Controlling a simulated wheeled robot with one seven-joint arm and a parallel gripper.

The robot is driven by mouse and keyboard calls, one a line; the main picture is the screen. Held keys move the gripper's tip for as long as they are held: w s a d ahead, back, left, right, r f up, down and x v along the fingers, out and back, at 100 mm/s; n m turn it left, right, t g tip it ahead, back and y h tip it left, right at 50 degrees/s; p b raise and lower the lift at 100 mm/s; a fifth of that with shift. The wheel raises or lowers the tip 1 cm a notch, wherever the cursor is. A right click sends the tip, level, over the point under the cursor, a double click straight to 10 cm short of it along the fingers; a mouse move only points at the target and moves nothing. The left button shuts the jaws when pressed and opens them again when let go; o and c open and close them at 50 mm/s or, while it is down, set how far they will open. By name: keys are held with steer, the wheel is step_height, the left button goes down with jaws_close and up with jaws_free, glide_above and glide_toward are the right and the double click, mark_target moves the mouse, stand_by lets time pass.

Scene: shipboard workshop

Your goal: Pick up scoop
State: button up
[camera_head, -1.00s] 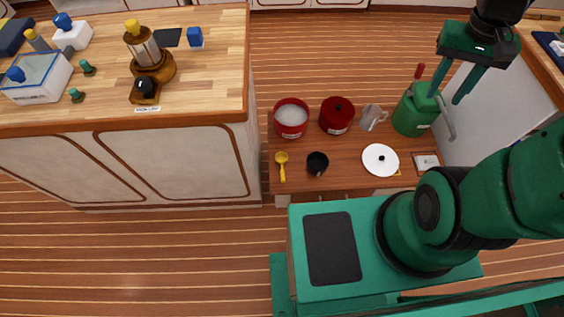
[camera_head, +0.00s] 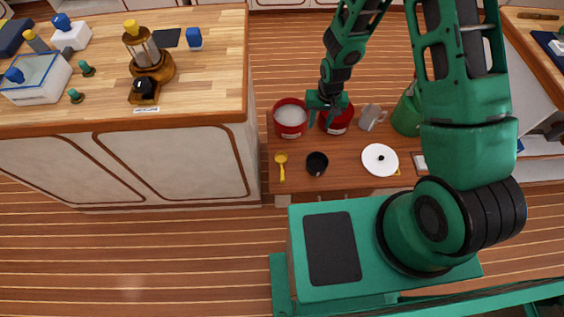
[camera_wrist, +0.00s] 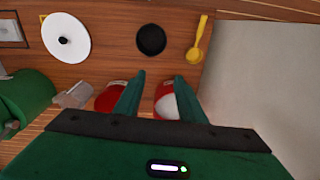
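The yellow scoop (camera_head: 281,166) lies on the low wooden table's left side, bowl toward the back and handle toward the front. In the wrist view the scoop (camera_wrist: 197,42) is at the upper right, beyond my fingertips. My gripper (camera_head: 327,117) is above the red pots at the back of the table, to the right of and behind the scoop. In the wrist view my gripper's fingers (camera_wrist: 159,82) stand apart with nothing held between them. The scoop is apart from the gripper and fully visible.
Near the scoop are a black cup (camera_head: 317,163), a red pot with pale contents (camera_head: 290,119), a second red pot (camera_head: 338,124), a clear pitcher (camera_head: 371,117), a white lid (camera_head: 380,160) and a green can (camera_head: 405,118). A tall cabinet (camera_head: 130,165) stands left of the table.

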steer(key=y, duration=0.2)
glide_toward(283, 174)
steer(key=x, duration=0.5)
steer(key=shift+x, duration=2.9)
steer(key=shift+s, duration=0.1)
jaws_close()
